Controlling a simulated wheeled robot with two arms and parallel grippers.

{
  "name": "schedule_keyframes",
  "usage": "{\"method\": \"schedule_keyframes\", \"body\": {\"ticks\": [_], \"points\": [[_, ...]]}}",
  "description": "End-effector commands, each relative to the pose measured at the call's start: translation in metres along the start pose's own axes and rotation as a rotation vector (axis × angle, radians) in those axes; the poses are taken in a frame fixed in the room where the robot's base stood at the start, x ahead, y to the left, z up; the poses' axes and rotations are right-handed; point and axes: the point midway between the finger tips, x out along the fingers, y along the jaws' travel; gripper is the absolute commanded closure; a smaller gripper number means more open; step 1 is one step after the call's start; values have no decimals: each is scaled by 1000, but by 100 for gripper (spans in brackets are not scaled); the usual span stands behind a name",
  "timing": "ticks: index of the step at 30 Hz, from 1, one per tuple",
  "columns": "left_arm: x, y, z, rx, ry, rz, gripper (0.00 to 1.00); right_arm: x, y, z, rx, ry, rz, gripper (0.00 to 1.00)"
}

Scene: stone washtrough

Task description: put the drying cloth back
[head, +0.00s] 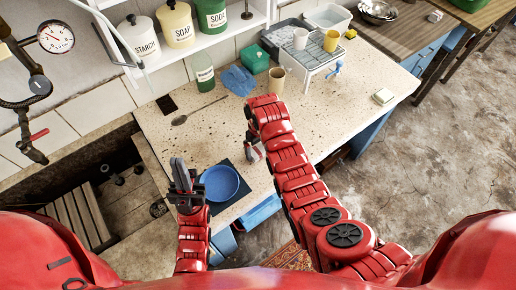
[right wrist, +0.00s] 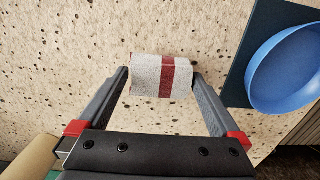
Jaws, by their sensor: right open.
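A folded light grey cloth with a dark red stripe, which I take to be the drying cloth (right wrist: 148,75), lies on the speckled stone top. It is partly visible in the head view (head: 254,154), beside my right arm. My right gripper (right wrist: 162,76) is open, with one fingertip at each side of the cloth; I cannot tell whether they touch it. In the head view my right arm hides most of that gripper. My left gripper (head: 183,172) is above the counter's near left edge, left of a blue bowl; its jaw opening is unclear.
The blue bowl (head: 220,183) sits on a dark mat (right wrist: 240,92), right of the cloth in the wrist view. A tan cup (head: 277,80), a crumpled blue cloth (head: 238,80) and a draining rack (head: 312,58) stand farther back. Bare stone top (head: 335,110) lies right of my right arm.

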Motion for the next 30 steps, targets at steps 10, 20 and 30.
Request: {"method": "schedule_keyframes", "body": {"ticks": [10,20,30], "points": [[11,-1,-2,0,-1,0,100,-78,0,0,0,1,1,0],[45,-2,-8,0,0,0,100,-113,0,0,0,2,1,0],[46,-2,-8,0,0,0,100,-108,6,-6,11,45,15,0]]}}
